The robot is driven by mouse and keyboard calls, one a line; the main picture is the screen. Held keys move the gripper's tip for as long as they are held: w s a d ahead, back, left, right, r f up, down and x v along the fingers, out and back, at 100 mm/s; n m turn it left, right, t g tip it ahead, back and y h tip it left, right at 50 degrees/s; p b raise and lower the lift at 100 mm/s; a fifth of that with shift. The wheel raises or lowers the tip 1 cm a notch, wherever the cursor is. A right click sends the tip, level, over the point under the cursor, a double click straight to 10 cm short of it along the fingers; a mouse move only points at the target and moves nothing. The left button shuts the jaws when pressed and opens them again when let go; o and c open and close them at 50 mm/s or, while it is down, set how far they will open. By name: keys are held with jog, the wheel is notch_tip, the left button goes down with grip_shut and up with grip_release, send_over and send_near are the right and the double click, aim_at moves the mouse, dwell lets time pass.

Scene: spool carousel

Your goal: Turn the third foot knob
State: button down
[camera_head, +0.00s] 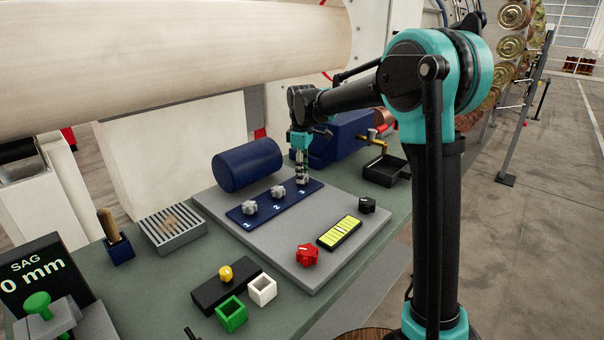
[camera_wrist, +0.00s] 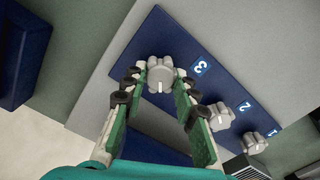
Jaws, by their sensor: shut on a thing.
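A blue strip (camera_head: 262,210) on a grey plate carries three grey lobed knobs numbered 1, 2 and 3. The third foot knob (camera_wrist: 160,72) has a white pointer line and sits beside the "3" label. My gripper (camera_head: 302,179) points down over it, with its green-padded fingers on both sides of the knob in the wrist view, shut on it. In the head view the fingers mostly hide this knob. The first knob (camera_head: 249,207) and the second knob (camera_head: 277,191) stand free to the left; they also show in the wrist view.
A blue cylinder (camera_head: 248,164) lies behind the strip. A red knob (camera_head: 307,255), a yellow level (camera_head: 339,232) and a black knob (camera_head: 367,205) are in front. A black tray (camera_head: 384,171) stands at right. A large pale roll (camera_head: 180,65) hangs above the bench's far side.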

jog(key=shift+n, duration=1.8)
jog(key=c, duration=1.2)
grip_release()
notch_tip(320, 180, up, 12)
